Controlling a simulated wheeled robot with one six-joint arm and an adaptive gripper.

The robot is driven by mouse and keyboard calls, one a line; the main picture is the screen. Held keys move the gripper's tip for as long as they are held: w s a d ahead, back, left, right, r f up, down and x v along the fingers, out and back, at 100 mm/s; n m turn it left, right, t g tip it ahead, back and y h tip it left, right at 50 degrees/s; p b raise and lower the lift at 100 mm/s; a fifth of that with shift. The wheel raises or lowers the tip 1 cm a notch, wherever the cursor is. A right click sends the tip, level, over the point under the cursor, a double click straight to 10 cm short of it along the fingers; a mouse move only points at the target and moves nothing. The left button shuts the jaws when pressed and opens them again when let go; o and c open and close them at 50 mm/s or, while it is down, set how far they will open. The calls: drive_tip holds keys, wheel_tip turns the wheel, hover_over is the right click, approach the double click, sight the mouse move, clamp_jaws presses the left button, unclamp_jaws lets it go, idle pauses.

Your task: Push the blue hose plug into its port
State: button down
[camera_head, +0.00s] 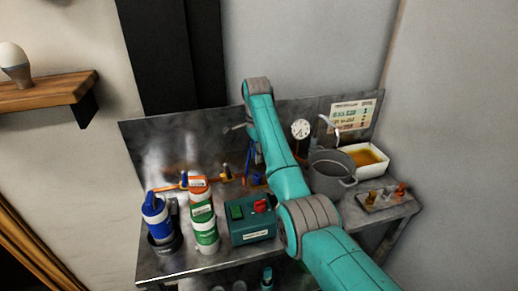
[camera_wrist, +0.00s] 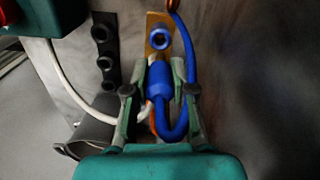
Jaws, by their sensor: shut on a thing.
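In the wrist view my gripper (camera_wrist: 159,92) is shut on the blue hose plug (camera_wrist: 160,78), one finger on either side of it. A blue hose (camera_wrist: 180,128) loops back from the plug between the fingers. A blue ring-shaped port (camera_wrist: 158,40) with a dark hole sits on a brass-coloured plate (camera_wrist: 155,20), straight beyond the plug's tip. The tip looks close to the port but apart from it; the exact gap is hard to tell. In the head view my arm hides most of the gripper and plug; some blue hose (camera_head: 248,155) shows beside it.
A dark strip with several round sockets (camera_wrist: 104,50) stands left of the plug, with a white hose (camera_wrist: 68,80) near it. The head view shows a teal control box (camera_head: 250,227), bottles (camera_head: 203,215), a grey pot (camera_head: 330,175) and a white tray (camera_head: 378,166) on the bench.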

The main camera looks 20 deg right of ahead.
sight(257, 165)
drive_tip(key=shift+f, duration=0.6)
drive_tip(key=shift+d+f, duration=0.1)
drive_tip(key=shift+f, duration=1.35)
drive_tip(key=shift+f, duration=1.25)
idle(0.4)
drive_tip(key=shift+s+f, duration=0.25)
drive_tip(key=shift+f, duration=0.8)
idle(0.7)
drive_tip(key=c, duration=1.4)
unclamp_jaws()
drive_tip(key=o, duration=0.5)
drive_tip(key=shift+w+f, duration=0.15)
drive_tip(key=shift+f, duration=0.05)
drive_tip(key=shift+r, duration=0.2)
